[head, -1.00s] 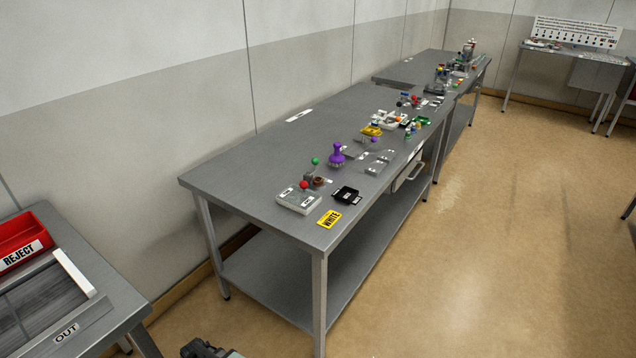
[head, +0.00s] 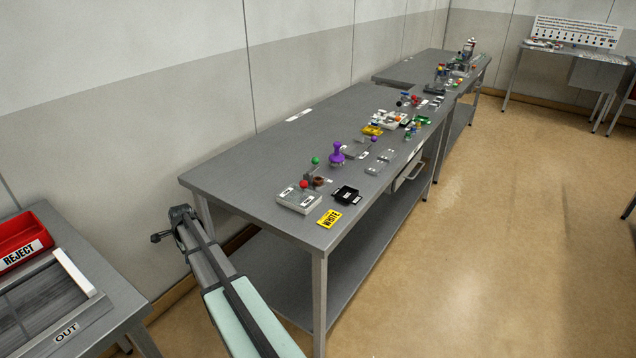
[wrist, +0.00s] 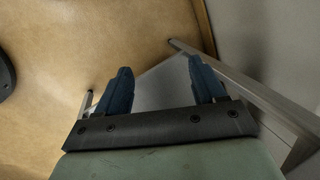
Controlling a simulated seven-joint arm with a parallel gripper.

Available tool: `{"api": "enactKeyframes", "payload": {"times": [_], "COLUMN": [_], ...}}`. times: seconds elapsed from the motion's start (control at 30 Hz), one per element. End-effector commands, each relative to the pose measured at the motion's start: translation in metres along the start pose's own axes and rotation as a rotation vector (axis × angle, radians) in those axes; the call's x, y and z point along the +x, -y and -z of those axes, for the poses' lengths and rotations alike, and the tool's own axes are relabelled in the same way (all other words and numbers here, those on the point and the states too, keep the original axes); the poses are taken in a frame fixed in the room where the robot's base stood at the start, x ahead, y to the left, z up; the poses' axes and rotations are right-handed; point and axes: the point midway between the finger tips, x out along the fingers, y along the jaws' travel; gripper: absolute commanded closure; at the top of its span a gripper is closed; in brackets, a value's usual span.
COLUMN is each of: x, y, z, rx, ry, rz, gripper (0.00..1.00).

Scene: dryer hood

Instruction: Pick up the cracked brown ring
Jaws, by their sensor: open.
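A small brown ring (head: 319,181) lies near the near end of the long grey table (head: 250,165), just behind the red ball and the grey labelled box. It is too small to make out a crack. My gripper (wrist: 161,87) shows in the wrist view with its two blue fingers apart and nothing between them. In the head view my arm reaches up from the bottom, left of the table's near end, well apart from the ring. The wrist view shows floor and table legs, not the ring.
Close around the ring are a grey box (head: 299,201) with a red ball (head: 304,184), a green ball (head: 315,160), a black tray (head: 346,194) and a purple knobbed piece (head: 337,154). The table's back left is clear.

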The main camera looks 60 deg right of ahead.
Motion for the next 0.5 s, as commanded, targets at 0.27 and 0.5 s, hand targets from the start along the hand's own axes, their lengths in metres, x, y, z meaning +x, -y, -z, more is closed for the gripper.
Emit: {"api": "enactKeyframes", "payload": {"times": [0.27, 0.5], "x": [-0.1, -0.206], "y": [0.118, 0.154], "z": [0.072, 0.181], "rx": [0.348, 0.716], "ry": [-0.001, 0.011], "rz": [0.172, 0.269], "gripper": [0.31, 0.31]}}
